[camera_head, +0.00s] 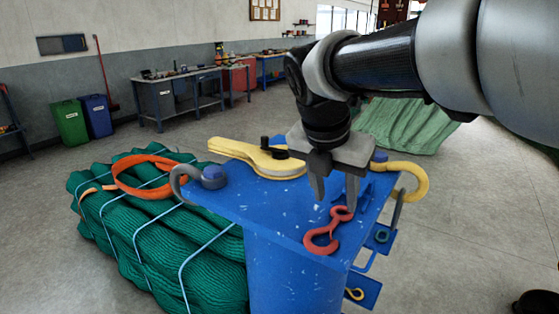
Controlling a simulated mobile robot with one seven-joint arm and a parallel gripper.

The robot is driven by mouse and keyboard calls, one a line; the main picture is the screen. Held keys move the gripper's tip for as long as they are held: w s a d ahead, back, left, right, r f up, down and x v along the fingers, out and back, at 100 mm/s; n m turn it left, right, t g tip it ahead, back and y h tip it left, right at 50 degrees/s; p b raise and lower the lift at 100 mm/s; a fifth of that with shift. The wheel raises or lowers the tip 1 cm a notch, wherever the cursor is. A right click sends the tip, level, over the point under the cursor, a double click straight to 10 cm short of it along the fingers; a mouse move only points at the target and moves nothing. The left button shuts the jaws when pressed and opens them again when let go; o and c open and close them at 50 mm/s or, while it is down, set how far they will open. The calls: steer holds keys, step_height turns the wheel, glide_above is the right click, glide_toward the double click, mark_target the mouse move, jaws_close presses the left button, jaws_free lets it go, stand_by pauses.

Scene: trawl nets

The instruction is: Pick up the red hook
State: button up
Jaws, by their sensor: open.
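The red hook (326,234) lies on the blue metal top (266,209) of a stand, near its front right edge. Its large curved end points to the front left and its small eye end is at the back right. My gripper (334,203) points down from above, with its two fingers apart. The fingertips are close over the hook's eye end. I cannot tell whether they touch it. Nothing shows between the fingers.
A yellow tool (258,160) lies at the back of the top. A grey hook (186,182) and a yellow hook (412,180) sit at its left and right edges. Bundled green net (160,240) with an orange strap (140,190) lies left. Open floor (470,240) is right.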

mark_target(336, 219)
steer(key=x, duration=0.6)
steer(key=shift+a+f, duration=0.15)
steer(key=shift+f, duration=0.1)
jaws_close()
stand_by(1.2)
